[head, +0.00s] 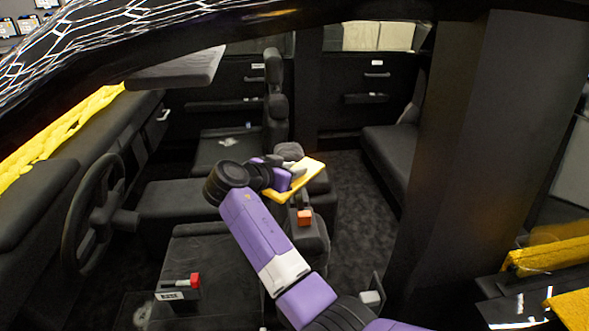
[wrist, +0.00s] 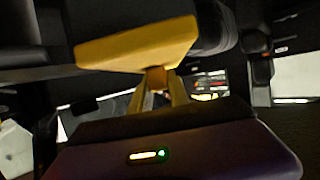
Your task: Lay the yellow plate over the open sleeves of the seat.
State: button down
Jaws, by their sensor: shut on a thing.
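The yellow plate (head: 307,176) is held in the air, tilted, above the near front seat's dark backrest (head: 312,240). In the wrist view the plate (wrist: 135,43) spans the upper middle, with a small orange-brown grip piece beneath it. My gripper (wrist: 156,87) is shut on that piece. In the head view my gripper (head: 288,181) is partly hidden by the plate and my wrist. A small orange block (head: 304,217) sits on the upper part of the near backrest. The open sleeves cannot be made out; the plate and arm cover part of the seat area.
A steering wheel (head: 88,214) stands at left. A red-topped item (head: 194,281) is by the near seat cushion (head: 212,255). The far front seat (head: 276,105) is beyond my wrist. A dark door pillar (head: 448,150) rises at right. The carpeted floor (head: 358,200) behind the seats is clear.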

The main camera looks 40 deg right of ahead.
jog(key=shift+f, duration=0.15)
jog(key=c, duration=1.3)
grip_release()
jog(key=shift+o, duration=0.2)
jog(key=shift+r, duration=0.25)
jog(key=b+v, duration=0.1)
jog(key=v, duration=1.1)
jog(key=shift+b, duration=0.3)
